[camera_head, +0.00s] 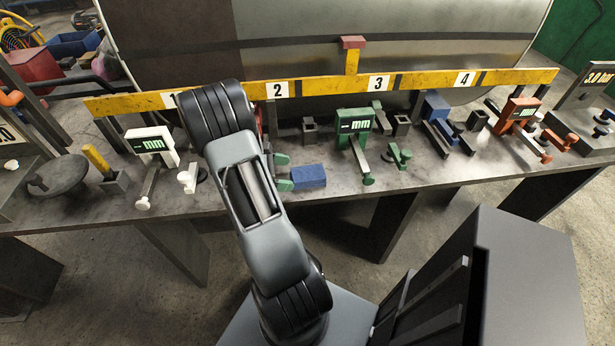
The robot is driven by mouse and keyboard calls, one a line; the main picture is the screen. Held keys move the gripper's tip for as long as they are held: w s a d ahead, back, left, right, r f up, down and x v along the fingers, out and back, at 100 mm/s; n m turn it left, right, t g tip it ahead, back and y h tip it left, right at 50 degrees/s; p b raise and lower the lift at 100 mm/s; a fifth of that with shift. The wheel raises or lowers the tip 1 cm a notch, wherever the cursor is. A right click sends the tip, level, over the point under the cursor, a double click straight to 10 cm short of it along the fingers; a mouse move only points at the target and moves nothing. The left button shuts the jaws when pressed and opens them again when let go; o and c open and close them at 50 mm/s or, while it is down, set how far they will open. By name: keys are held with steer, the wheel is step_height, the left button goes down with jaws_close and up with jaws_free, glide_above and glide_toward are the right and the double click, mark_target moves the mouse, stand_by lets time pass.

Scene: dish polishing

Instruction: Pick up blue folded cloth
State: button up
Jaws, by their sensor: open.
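The blue folded cloth (309,175) lies flat as a small block near the front edge of the metal table (232,196), left of the green mm gauge. My gripper (286,173) is open, with its green-tipped fingers pointing right toward the left end of the cloth. The fingertips are right beside that end. I cannot tell whether they touch or overlap it. My arm hides the gripper's body and part of the table to its left.
A green mm gauge (354,122) and a green clamp (398,156) stand right of the cloth. A white mm gauge (150,141) stands left of my arm. A yellow numbered rail (330,84) and a large metal cylinder (385,22) lie behind.

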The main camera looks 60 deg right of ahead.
mark_target(295, 174)
steer(key=shift+x, duration=2.55)
steer(key=shift+a+f, duration=0.1)
steer(key=c, duration=1)
